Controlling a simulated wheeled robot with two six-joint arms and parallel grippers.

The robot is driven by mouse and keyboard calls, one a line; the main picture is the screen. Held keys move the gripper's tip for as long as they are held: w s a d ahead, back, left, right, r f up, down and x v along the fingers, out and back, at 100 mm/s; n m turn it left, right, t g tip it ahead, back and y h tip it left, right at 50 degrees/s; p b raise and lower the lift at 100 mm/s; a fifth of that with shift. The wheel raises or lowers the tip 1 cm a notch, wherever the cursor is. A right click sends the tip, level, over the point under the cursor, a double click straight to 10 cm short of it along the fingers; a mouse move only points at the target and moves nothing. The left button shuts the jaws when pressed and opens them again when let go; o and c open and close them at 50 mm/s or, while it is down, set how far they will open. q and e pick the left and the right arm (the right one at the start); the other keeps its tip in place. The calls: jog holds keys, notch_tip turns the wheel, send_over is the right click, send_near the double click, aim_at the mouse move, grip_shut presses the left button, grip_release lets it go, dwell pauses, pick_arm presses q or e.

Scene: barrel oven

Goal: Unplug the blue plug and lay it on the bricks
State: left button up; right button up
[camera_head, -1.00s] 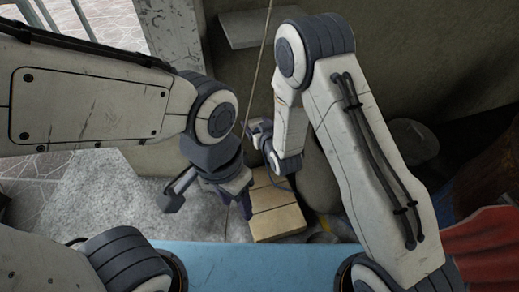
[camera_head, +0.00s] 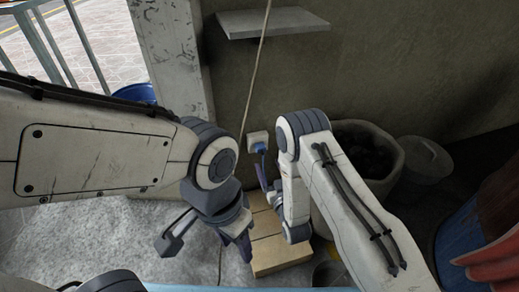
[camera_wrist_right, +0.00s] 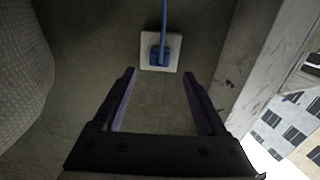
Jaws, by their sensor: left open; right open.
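The blue plug (camera_head: 261,149) sits in a white wall socket (camera_head: 254,138) in the head view. The right wrist view shows the plug (camera_wrist_right: 160,55) in the socket plate (camera_wrist_right: 147,42), with a blue cord (camera_wrist_right: 164,16) running from it. My right gripper (camera_wrist_right: 159,74) is open and empty; the plug lies in line with the gap, apart from the fingers. In the head view, my right gripper (camera_head: 263,177) is just below the plug. The tan bricks (camera_head: 280,258) lie on the floor below the socket. My left gripper (camera_head: 246,246) is open beside the bricks' left edge.
A pale shelf (camera_head: 272,22) juts from the wall above the socket. A thin cord (camera_head: 254,82) hangs past it. A large pot (camera_head: 370,160) stands right of my right forearm. A blue container (camera_head: 135,93) is at the back left.

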aim_at(262, 151)
jog(key=shift+b+x, duration=1.15)
jog(key=shift+x, duration=3.1)
grip_shut()
jog(key=shift+p+v, duration=1.3)
jog(key=shift+v, duration=1.75)
